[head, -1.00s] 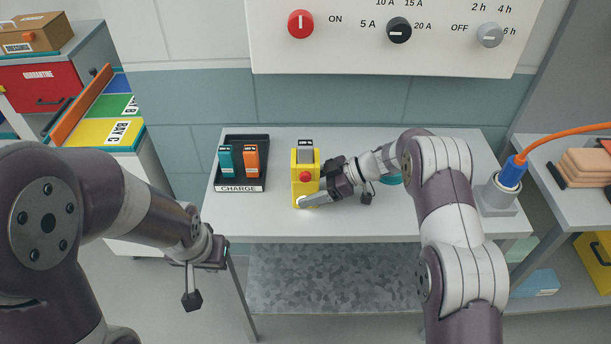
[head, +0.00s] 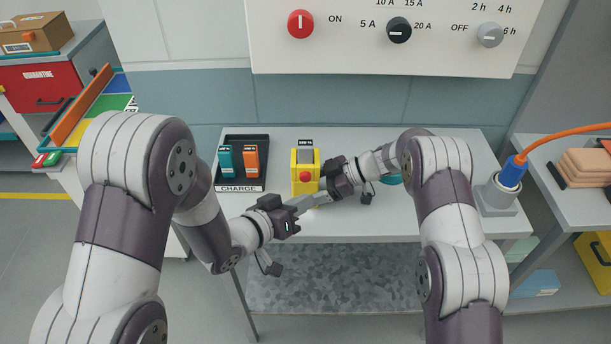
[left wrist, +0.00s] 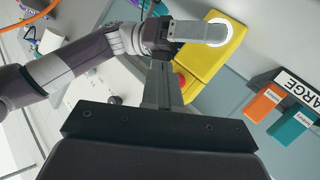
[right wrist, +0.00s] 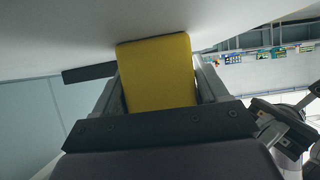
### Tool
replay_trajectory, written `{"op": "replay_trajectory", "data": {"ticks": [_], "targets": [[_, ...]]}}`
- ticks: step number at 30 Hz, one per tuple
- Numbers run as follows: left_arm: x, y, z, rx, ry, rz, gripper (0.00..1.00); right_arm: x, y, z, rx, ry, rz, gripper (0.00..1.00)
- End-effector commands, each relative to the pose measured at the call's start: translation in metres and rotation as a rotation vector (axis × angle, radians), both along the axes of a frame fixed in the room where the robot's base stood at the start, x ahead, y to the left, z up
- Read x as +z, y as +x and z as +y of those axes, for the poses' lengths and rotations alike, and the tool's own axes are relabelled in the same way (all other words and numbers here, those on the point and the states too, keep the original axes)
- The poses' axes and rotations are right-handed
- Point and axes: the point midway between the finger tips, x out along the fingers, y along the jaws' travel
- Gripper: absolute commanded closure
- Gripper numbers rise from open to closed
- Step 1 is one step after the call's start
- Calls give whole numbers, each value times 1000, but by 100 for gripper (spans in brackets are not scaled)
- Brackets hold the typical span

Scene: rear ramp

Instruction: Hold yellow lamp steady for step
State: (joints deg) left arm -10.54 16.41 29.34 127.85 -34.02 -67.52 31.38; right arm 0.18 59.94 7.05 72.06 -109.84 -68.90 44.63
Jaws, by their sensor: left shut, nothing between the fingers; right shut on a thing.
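The yellow lamp (head: 297,184), with a red button and grey top, stands on the grey bench. My right gripper (head: 316,190) reaches in from the right and is shut on the lamp. In the right wrist view the lamp (right wrist: 157,75) fills the space between its fingers. My left gripper (head: 304,201) is shut and empty, its fingertips close to the lamp's lower front; I cannot tell whether they touch. In the left wrist view the lamp (left wrist: 214,66) lies just beyond the shut fingers (left wrist: 161,78), and a bright ring shows at its end, partly behind a right finger.
A black CHARGE tray (head: 240,187) holds a teal and an orange block left of the lamp. A panel with knobs (head: 400,50) hangs above. At the right stands a grey holder (head: 497,198) with a blue plug and orange cable.

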Motion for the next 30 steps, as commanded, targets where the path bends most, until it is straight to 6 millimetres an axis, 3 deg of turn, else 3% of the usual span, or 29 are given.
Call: {"op": "replay_trajectory", "data": {"ticks": [3, 9, 30], "targets": [[0, 17, 0, 2, 1, 0, 100, 0, 0, 0, 0, 0, 0, 44], [0, 31, 0, 1, 2, 0, 100, 0, 0, 0, 0, 0, 0, 44], [0, 32, 0, 1, 2, 0, 100, 0, 0, 0, 0, 0, 1, 44]]}}
